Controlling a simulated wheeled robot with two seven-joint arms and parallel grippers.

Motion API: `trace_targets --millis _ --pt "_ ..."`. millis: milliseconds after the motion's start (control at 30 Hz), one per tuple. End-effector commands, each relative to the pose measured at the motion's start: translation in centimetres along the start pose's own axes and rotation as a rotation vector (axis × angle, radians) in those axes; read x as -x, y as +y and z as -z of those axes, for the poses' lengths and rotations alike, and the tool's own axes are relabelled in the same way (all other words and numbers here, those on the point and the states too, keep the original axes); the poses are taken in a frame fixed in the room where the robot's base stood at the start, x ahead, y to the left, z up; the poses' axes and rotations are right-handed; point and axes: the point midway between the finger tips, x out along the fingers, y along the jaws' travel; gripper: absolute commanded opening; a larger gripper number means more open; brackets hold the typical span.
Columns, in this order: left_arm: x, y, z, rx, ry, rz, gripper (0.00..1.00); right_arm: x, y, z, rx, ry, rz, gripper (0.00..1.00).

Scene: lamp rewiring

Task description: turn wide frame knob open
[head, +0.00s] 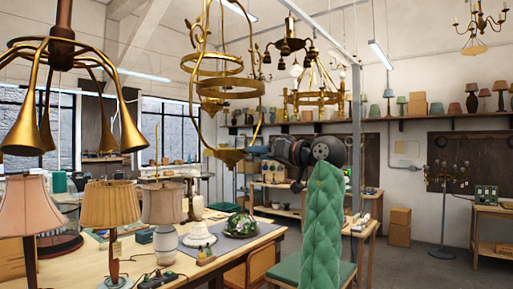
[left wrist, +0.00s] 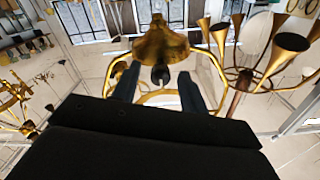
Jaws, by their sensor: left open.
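The wide brass frame (head: 227,92), with stacked rings and curved bars, hangs at upper centre in the head view. A brass cup (head: 230,156) forms its bottom end. My left gripper (head: 256,150) is just right of that cup, its fingers toward it. In the left wrist view the open fingers (left wrist: 158,88) stand on either side of a small dark knob-like piece (left wrist: 160,75) below a flared brass part (left wrist: 160,43). I see no clear contact. The knob does not show clearly in the head view. My right gripper is out of view.
A brass chandelier with horn-shaped arms (head: 48,80) hangs at the left. Another chandelier (head: 318,90) hangs behind the frame. The workbench (head: 262,236) below carries lamps, including a pleated-shade lamp (head: 110,205). A green seat (head: 285,272) is at the lower centre.

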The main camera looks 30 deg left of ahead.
Motion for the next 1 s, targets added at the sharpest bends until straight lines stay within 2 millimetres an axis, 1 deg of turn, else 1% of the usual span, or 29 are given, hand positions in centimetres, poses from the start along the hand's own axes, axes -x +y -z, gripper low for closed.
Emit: trace_targets --millis 33,200,533,567,600,767,1000 --pt "-0.6 -0.1 0.3 -0.001 0.0 0.001 0.43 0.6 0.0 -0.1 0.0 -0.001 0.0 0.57" --pt "-1.6 0.0 0.1 -0.001 0.001 0.001 0.43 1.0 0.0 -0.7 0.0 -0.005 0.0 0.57" --pt "-1.8 0.0 0.0 0.0 0.001 0.0 0.43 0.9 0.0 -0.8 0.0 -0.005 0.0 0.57" --pt "-1.8 0.0 0.0 0.0 0.001 0.0 0.4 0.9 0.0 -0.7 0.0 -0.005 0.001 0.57" --pt "-1.8 0.0 0.0 0.0 0.001 0.0 0.32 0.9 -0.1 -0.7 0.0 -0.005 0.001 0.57" --pt "-1.8 0.0 0.0 0.0 0.001 0.0 0.0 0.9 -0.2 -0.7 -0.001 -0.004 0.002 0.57" --pt "-1.8 0.0 -0.1 -0.011 0.0 0.0 0.0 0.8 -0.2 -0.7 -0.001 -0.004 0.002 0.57"
